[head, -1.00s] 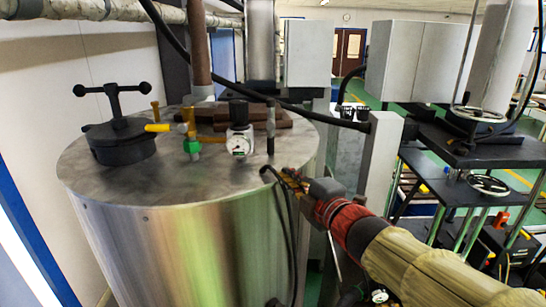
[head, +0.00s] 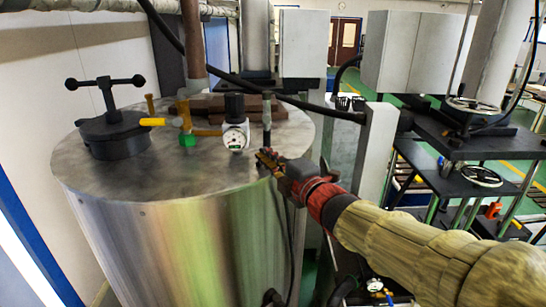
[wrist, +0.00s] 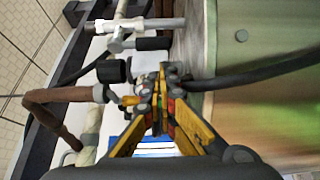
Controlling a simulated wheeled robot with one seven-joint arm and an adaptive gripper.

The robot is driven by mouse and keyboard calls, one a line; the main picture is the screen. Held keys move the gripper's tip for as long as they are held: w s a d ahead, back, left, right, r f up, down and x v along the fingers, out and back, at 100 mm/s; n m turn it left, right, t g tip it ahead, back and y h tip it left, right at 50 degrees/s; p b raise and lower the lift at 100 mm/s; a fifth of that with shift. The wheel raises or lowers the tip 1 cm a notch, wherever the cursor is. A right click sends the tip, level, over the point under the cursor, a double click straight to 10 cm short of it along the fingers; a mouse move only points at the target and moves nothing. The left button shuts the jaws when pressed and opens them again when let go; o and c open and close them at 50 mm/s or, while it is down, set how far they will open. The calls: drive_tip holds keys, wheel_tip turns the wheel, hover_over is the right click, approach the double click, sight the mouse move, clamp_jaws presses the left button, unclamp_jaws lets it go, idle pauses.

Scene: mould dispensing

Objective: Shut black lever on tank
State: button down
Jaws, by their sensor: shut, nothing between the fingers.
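The steel tank (head: 150,230) stands at left in the head view. On its top, near the right edge, a slim upright black lever (head: 267,118) rises. My gripper (head: 266,157) is at the tank's right rim, just below the lever's foot, shut and empty. In the wrist view my gripper's yellow fingers (wrist: 162,78) meet at the tips, close to the tank's edge (wrist: 197,45). I cannot tell whether the fingertips touch the lever or the rim.
The tank top also carries a black cap with a T-handle (head: 112,130), a yellow-handled valve (head: 152,122) and a gauge (head: 235,137). A black hose (wrist: 255,72) runs beside my fingers. Grey cabinets (head: 418,55) and a black press table (head: 465,190) stand at right.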

sight(267, 133)
drive_tip(key=shift+p+x, duration=0.6)
drive_tip(key=shift+x, duration=2.05)
drive_tip(key=shift+d+f+n+g+h, duration=0.1)
drive_tip(key=shift+d+n+g+h, duration=0.2)
drive_tip(key=shift+d+n+h, duration=0.15)
